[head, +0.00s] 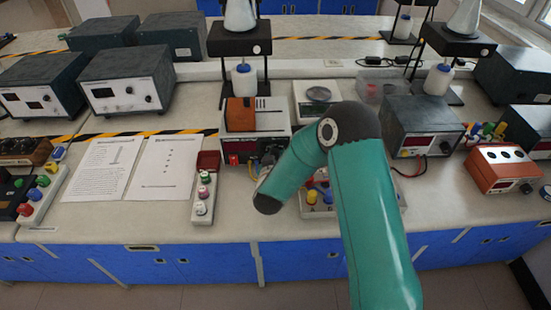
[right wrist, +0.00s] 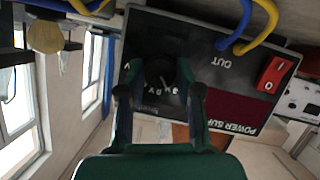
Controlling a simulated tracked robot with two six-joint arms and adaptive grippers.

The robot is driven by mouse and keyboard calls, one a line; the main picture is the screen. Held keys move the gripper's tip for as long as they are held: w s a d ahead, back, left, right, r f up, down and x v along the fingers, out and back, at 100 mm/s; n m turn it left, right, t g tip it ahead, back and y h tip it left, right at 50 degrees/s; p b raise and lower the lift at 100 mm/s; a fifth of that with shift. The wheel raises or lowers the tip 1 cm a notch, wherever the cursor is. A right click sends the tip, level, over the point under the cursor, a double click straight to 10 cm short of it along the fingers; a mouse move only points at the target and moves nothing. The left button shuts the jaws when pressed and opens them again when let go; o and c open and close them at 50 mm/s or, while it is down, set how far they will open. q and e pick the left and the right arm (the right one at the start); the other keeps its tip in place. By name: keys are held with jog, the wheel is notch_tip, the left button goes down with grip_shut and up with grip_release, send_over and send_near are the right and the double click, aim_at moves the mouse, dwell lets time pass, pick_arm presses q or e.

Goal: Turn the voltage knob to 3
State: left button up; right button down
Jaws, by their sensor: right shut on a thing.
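The power supply (head: 272,146) stands in the middle of the bench, partly covered by my right arm. The right wrist view shows its dark front panel (right wrist: 215,75) upside down, with "POWER SUPPLY" lettering, a dark red display (right wrist: 232,108) and "OUT" terminals. A dark knob (right wrist: 158,71) sits between the fingers of my right gripper (right wrist: 160,78), which is shut on it. Pale scale marks show beside the knob, but I cannot read its setting. In the head view the knob is hidden behind my arm. My left gripper is out of view.
A brown box (head: 240,115) lies on the supply. A block of coloured buttons (head: 203,193) stands left, and a grey meter box (head: 421,125) right. Paper sheets (head: 105,168) lie farther left.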

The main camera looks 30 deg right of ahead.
jog(key=shift+s+f, duration=0.1)
jog(key=shift+f, duration=0.05)
jog(key=c, duration=0.9)
grip_release()
jog(key=shift+c, duration=0.2)
jog(key=shift+o, duration=0.9)
jog(key=shift+a+r, duration=0.1)
jog(key=shift+r, duration=0.1)
jog(key=v, duration=1.1)
jog(key=shift+s+a, duration=0.25)
jog(key=shift+s, duration=0.05)
